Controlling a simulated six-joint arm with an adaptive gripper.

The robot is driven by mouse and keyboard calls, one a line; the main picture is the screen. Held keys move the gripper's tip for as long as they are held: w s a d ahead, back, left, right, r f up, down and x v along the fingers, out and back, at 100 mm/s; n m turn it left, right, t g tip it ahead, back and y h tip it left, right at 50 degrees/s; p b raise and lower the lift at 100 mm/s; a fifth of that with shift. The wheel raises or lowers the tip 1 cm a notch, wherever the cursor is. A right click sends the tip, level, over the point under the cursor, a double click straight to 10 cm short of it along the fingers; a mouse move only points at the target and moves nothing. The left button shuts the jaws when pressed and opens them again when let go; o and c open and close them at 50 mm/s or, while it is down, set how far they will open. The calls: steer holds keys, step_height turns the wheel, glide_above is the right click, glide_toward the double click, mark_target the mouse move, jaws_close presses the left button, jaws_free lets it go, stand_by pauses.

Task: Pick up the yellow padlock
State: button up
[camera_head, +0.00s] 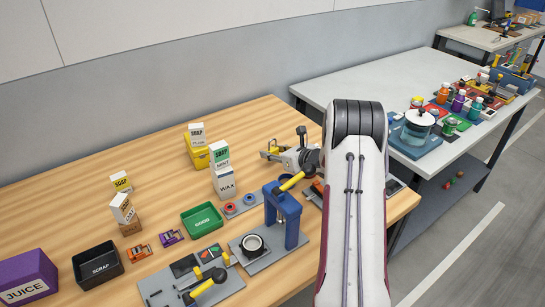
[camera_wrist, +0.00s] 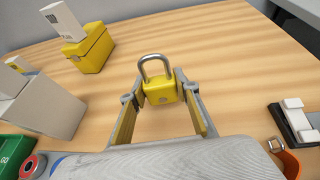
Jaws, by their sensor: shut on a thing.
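The yellow padlock (camera_wrist: 160,92) with its silver shackle shows in the wrist view, upright between the tips of my gripper (camera_wrist: 162,100). The two fingers, with yellow inner pads, are shut on its body from left and right. The shackle points away from my palm. I cannot tell whether the padlock touches the wooden table or is just above it. In the head view my gripper (camera_head: 275,152) is at the back right of the wooden table, past the blue press. The padlock cannot be made out clearly there.
A yellow box (camera_wrist: 90,48) with a white carton on it stands behind left of the padlock. Stacked cartons (camera_head: 224,182), a green GOOD tray (camera_head: 202,220) and a blue press (camera_head: 283,215) stand nearer. The wood around the padlock is clear.

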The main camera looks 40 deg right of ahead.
steer(key=shift+r, duration=3.7)
